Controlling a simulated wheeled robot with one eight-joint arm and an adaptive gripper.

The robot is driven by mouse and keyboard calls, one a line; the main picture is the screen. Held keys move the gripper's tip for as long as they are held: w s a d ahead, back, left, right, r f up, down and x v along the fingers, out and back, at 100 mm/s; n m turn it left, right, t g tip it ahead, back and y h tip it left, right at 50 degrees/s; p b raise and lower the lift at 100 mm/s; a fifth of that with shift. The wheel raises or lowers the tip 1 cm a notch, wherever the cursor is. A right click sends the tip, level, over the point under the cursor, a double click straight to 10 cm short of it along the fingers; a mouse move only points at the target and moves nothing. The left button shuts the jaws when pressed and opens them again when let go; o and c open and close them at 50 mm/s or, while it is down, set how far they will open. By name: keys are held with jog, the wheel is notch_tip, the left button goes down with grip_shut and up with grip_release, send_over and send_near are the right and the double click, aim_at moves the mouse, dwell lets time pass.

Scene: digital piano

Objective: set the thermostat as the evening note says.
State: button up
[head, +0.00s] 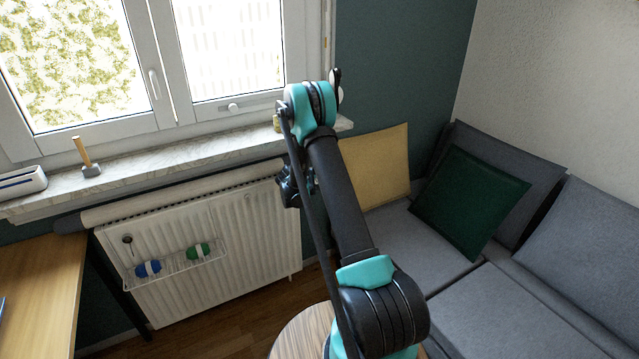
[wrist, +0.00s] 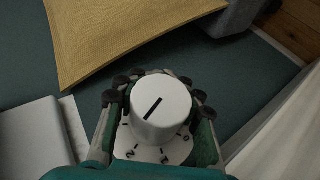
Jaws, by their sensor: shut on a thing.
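In the wrist view the white thermostat knob (wrist: 160,112) stands between the two fingers of my gripper (wrist: 160,100), which is shut on it. A dark pointer line runs slantwise across the top of the knob. Below it a white dial ring shows dark marks, partly covered by the fingers and the knob; I cannot read them all surely. In the head view my gripper (head: 292,186) is partly behind my arm, near the right end of the radiator, and the knob is hidden there. I make out no evening note in either view.
A white radiator (head: 225,230) hangs under the marble sill (head: 150,165), with a rack holding a blue roll (head: 148,268) and a green roll (head: 198,251). A mallet (head: 86,158) stands on the sill. A yellow cushion (head: 378,165) and grey sofa lie right.

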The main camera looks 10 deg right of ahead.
jog(key=o, duration=1.4)
jog(key=shift+c, duration=0.2)
jog(key=v, duration=1.2)
